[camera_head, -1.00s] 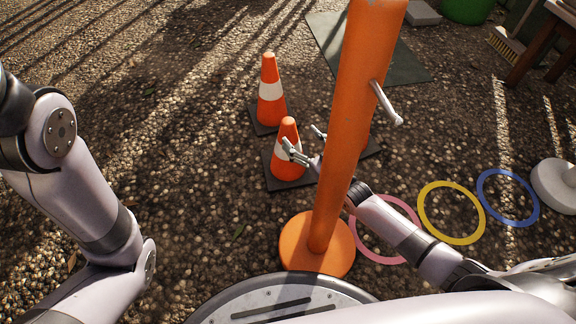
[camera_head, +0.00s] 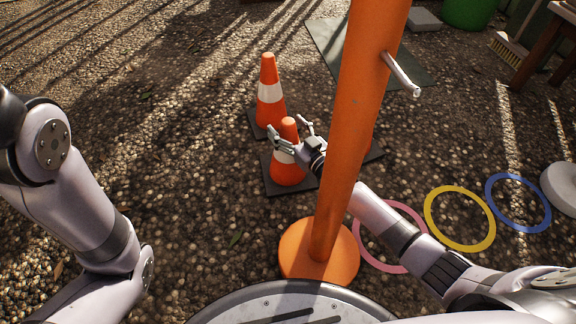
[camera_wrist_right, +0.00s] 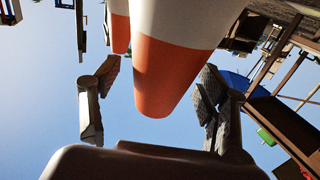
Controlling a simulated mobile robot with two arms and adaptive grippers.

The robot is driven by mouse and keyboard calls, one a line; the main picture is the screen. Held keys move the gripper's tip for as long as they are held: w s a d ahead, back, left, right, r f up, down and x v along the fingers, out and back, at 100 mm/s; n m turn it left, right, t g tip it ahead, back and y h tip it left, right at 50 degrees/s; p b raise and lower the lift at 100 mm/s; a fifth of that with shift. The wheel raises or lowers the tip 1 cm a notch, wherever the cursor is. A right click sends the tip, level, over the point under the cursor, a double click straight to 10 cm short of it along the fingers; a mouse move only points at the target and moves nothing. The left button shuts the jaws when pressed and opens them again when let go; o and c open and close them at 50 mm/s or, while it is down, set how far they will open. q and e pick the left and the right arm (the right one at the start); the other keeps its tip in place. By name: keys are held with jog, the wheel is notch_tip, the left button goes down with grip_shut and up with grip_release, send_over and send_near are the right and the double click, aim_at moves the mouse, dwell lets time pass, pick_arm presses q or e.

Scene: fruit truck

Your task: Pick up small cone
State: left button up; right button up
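The small cone (camera_head: 287,176), orange with a white band on a dark square base, stands upright on the gravel left of the orange post. My right gripper (camera_head: 288,128) is open at the cone's upper part, its fingers on either side. In the right wrist view the cone (camera_wrist_right: 172,78) hangs tip-down in the picture between the spread fingers (camera_wrist_right: 155,105), with visible gaps on both sides. Part of the cone is hidden by the gripper in the head view. My left arm shows at the left, but its gripper is out of view.
A second cone (camera_head: 268,95) stands just behind, also in the wrist view (camera_wrist_right: 120,32). The orange post (camera_head: 350,130) with a grey peg (camera_head: 402,75) rises beside my right forearm. Pink (camera_head: 366,252), yellow (camera_head: 429,218) and blue (camera_head: 490,200) rings lie to the right. Gravel at left is open.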

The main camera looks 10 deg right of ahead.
grip_shut()
dwell(0.8)
jog(key=shift+r, duration=0.1)
